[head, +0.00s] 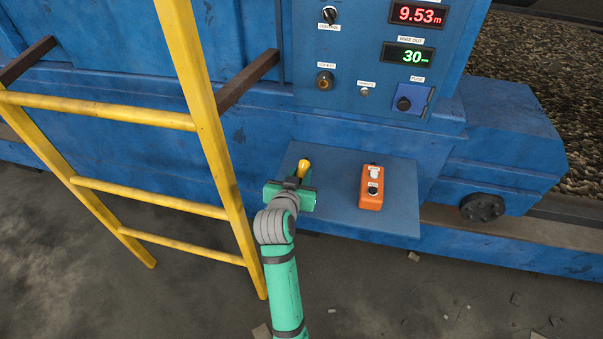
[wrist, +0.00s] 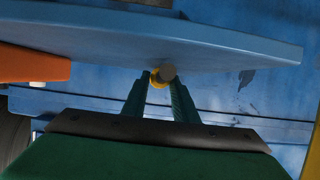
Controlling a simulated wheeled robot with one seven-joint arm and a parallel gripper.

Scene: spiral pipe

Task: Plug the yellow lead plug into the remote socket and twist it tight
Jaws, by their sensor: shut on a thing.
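The yellow lead plug (head: 303,165) shows at the far end of my gripper (head: 297,181), above the left part of a blue shelf. In the wrist view my gripper (wrist: 160,92) has its two fingers closed around the plug (wrist: 154,80); a round grey end shows beside the yellow part. I cannot tell whether the plug touches the shelf. A round brass-rimmed fitting (head: 325,80), which looks like a socket, is on the blue panel above, apart from the plug. Its small label is too blurred to read surely. My gripper hides part of the plug.
An orange control box (head: 371,188) stands on the blue shelf (head: 400,212), right of my gripper. A yellow ladder (head: 210,130) stands close at left. The panel carries a blue switch block (head: 410,99), a black knob and lit displays. Space between shelf and panel looks clear.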

